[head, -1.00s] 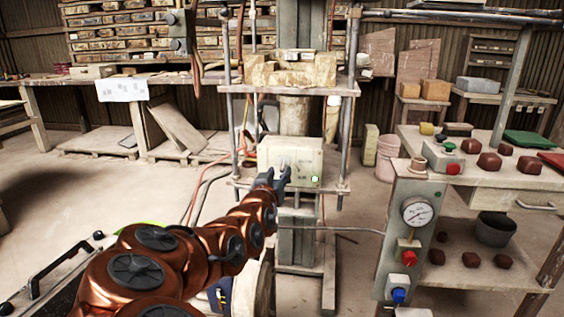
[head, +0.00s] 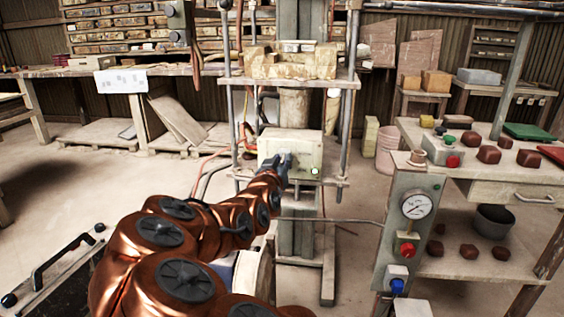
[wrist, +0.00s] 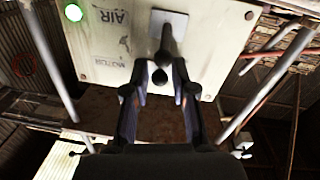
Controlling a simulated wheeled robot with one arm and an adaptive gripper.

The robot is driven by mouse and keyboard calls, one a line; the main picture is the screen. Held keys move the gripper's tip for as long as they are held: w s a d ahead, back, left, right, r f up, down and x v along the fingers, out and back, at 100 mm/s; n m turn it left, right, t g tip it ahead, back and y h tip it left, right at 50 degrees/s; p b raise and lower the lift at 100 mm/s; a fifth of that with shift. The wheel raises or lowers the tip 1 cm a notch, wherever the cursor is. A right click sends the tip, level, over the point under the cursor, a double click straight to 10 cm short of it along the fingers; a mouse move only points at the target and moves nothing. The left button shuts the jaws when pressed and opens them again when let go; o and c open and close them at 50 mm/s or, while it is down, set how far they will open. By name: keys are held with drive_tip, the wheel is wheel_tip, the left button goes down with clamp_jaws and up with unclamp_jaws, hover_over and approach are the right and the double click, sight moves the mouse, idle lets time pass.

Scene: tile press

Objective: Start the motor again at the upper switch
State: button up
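A pale control box (head: 306,150) is mounted on the press frame, with a lit green lamp (head: 314,171) at its lower right. The wrist view shows the box (wrist: 215,50) upside down, with the lamp (wrist: 73,13) and the labels "AIR" and "MOTOR". A black lever (wrist: 167,42) stands out from a light plate level with "AIR". A round black knob (wrist: 160,76) shows nearer "MOTOR", the upper label on the real box. My gripper (head: 279,160) is open at the box front. Its fingers (wrist: 160,92) flank the knob with gaps on both sides; contact is not visible.
A grey post panel (head: 408,235) with a gauge, a red button and a blue button stands right of the box. Press rods (head: 347,110) flank the box. Hoses (head: 208,170) hang at its left. A bench (head: 470,180) with brown pieces is at right.

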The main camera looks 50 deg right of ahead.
clamp_jaws()
